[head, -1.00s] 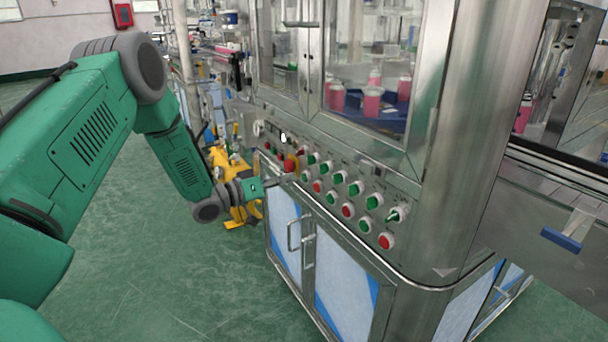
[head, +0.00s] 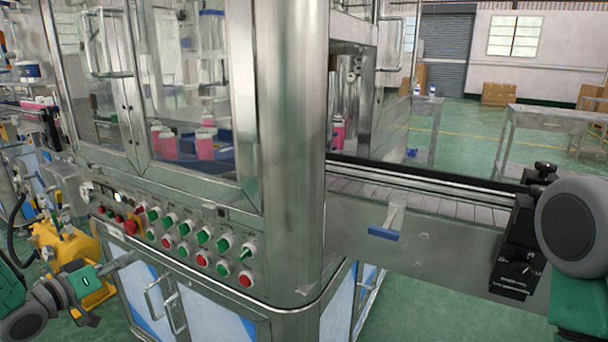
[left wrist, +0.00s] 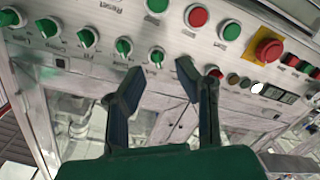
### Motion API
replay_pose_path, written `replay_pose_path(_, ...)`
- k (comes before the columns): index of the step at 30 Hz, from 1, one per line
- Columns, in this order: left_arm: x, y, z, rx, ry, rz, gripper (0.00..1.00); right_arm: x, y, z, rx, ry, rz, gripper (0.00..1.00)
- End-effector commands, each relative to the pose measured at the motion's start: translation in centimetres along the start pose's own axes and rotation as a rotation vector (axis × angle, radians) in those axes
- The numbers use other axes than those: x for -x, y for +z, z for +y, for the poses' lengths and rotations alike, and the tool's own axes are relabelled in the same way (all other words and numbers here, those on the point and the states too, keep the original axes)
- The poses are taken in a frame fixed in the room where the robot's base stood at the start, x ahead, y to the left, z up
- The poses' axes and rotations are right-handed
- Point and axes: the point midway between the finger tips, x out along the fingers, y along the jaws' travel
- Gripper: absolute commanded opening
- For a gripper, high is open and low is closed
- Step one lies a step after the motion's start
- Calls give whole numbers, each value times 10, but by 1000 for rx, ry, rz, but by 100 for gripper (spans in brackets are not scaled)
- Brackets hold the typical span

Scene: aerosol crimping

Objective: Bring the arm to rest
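My left arm comes in at the lower left of the head view. Its gripper (head: 121,262) is in front of the machine's button panel (head: 190,212), close to the panel's left part. In the left wrist view the two dark fingers of the left gripper (left wrist: 160,72) stand apart with nothing between them. The panel's green and red buttons and knobs lie beyond the fingertips; contact cannot be judged. A red emergency stop on a yellow base (left wrist: 268,51) shows to the right of the fingers. Part of my right arm is at the right edge; its gripper is out of view.
The steel machine cabinet (head: 292,130) fills the middle, with pink bottles (head: 204,146) behind its glass. A conveyor (head: 420,203) runs right, with a black control box (head: 517,262) near my right arm. A yellow device (head: 72,250) stands at left. Green floor is open behind.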

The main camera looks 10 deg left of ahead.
Motion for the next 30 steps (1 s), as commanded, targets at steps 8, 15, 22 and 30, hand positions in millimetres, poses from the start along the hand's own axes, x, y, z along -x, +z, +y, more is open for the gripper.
replay_pose_path(8, 25, 193, 45, -39, -306, -445, 28, 0, 0, 0, 0, 0, -1, 40)
replay_pose_path(15, 140, 322, 89, -124, -499, -919, 28, 0, 0, 0, 0, 0, -1, 40)
replay_pose_path(22, 238, 367, 120, -193, -587, -1233, 28, 0, 0, 0, 0, 0, 0, 40)
replay_pose_path(30, 261, 372, 127, -210, -606, -1305, 28, 0, 0, 0, 0, 0, 0, 40)
